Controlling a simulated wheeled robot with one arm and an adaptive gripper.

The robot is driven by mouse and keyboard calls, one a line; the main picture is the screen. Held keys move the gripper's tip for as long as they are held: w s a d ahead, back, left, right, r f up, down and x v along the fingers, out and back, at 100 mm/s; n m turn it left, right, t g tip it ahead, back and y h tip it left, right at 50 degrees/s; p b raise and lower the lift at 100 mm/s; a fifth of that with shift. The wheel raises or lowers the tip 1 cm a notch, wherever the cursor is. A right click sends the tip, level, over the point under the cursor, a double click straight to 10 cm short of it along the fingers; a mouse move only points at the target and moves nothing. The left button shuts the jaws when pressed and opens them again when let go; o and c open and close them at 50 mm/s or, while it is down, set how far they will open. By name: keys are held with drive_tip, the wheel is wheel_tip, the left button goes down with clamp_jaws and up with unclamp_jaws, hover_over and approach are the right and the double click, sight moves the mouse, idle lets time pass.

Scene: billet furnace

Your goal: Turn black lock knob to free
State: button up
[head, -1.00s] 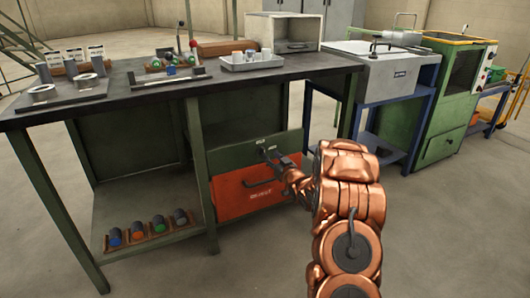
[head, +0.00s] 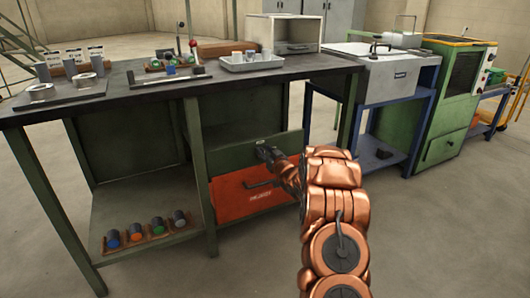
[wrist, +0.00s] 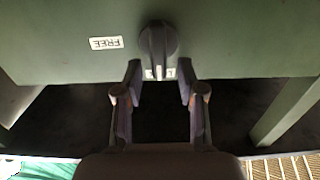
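The black lock knob (wrist: 158,40) sits on a green panel (wrist: 230,40) in the wrist view, with a raised bar across its round face pointing up and down in the picture. A white "FREE" label (wrist: 106,43) appears upside down to its left. Another pale mark lies just below the knob, too small to read. My gripper (wrist: 158,72) is open, its two fingertips apart on either side below the knob, not visibly gripping it. In the head view my gripper (head: 268,154) is at the green drawer front (head: 235,153) and hides the knob.
A red drawer (head: 243,196) with a dark handle is just below the green front. The bench top (head: 130,92) above holds a tray (head: 251,63) and several fixtures. A lower shelf (head: 130,215) holds several coloured cylinders. Open floor lies in front.

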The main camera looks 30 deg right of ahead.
clamp_jaws()
drive_tip(key=shift+d+r+m+p, duration=0.1)
drive_tip(key=shift+r+m+p, duration=0.15)
drive_tip(key=shift+p, duration=0.6)
drive_tip(key=m+p, duration=0.2)
drive_tip(key=p, duration=0.3)
drive_tip(key=shift+d+r, duration=0.1)
drive_tip(key=shift+d, duration=0.1)
drive_tip(key=m+p, duration=0.1)
drive_tip(key=p, duration=0.1)
drive_tip(key=m+p, duration=0.2)
drive_tip(key=shift+d+p, duration=0.35)
drive_tip(key=m+p, duration=0.1)
drive_tip(key=f+m+p, duration=0.1)
drive_tip(key=m+p, duration=0.1)
drive_tip(key=d+m+p, duration=0.1)
drive_tip(key=m, duration=0.1)
drive_tip(key=shift+s+f+m+p, duration=0.1)
drive_tip(key=shift+f+m+p, duration=0.05)
drive_tip(key=shift+m+p, duration=0.15)
drive_tip(key=shift+d+f+m+p, duration=0.1)
drive_tip(key=shift+f+m+p, duration=0.2)
drive_tip(key=shift+m, duration=0.8)
drive_tip(key=shift+f+m+p, duration=0.2)
drive_tip(key=shift+m+p, duration=0.15)
drive_tip(key=shift+m, duration=0.8)
drive_tip(key=shift+d+f+m+p, duration=0.1)
drive_tip(key=shift+f+m+p, duration=0.2)
drive_tip(key=shift+m, duration=0.8)
